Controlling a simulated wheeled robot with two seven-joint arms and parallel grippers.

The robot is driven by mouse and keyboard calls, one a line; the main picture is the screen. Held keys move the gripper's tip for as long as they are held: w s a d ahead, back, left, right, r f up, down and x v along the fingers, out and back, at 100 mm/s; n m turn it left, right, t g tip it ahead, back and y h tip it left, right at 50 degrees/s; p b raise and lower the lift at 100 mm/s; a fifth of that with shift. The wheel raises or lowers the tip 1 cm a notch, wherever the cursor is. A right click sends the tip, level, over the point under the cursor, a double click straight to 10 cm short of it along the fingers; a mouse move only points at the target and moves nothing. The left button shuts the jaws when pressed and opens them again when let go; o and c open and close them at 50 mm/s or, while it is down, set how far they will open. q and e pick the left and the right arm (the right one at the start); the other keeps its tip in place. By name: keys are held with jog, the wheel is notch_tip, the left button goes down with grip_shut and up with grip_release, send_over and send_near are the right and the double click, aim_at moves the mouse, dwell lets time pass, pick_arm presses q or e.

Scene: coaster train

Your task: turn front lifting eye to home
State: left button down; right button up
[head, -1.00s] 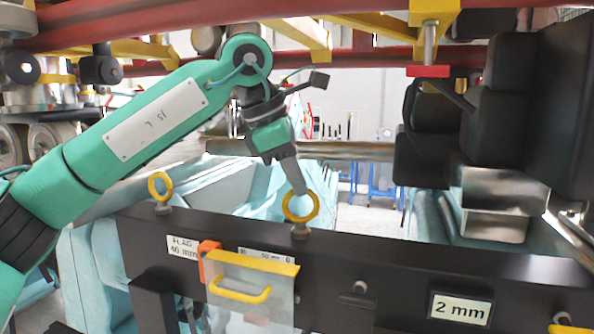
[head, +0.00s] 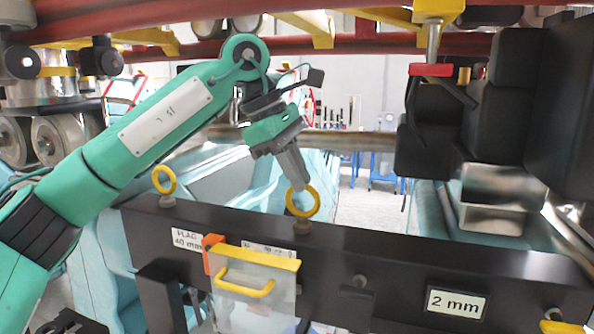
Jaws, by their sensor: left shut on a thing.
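Two yellow ring-shaped lifting eyes stand on top of the black beam (head: 400,256). One lifting eye (head: 303,212) is near the middle of the view and the other lifting eye (head: 164,181) is to the left. Which one is the front one is not marked. My left gripper (head: 299,184) reaches down from the upper left and is shut on the upper part of the middle ring. The ring stands upright on its base, its face turned mostly toward me. The fingertips partly cover the ring's top. My right gripper is not in view.
A clear panel with a yellow handle (head: 245,285) and an orange block (head: 213,252) hang on the beam's front. A "2 mm" label (head: 456,303) is at right. Black boxes (head: 510,110) stand behind at right. Red and yellow bars cross overhead.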

pick_arm(q)
jog(key=c, duration=1.5)
grip_release()
jog(key=shift+r, duration=0.1)
jog(key=shift+a+r, duration=0.2)
jog(key=shift+r, duration=0.1)
jog(key=shift+b+v, duration=1.35)
jog(key=shift+v, duration=5.15)
jog(key=shift+f, duration=0.1)
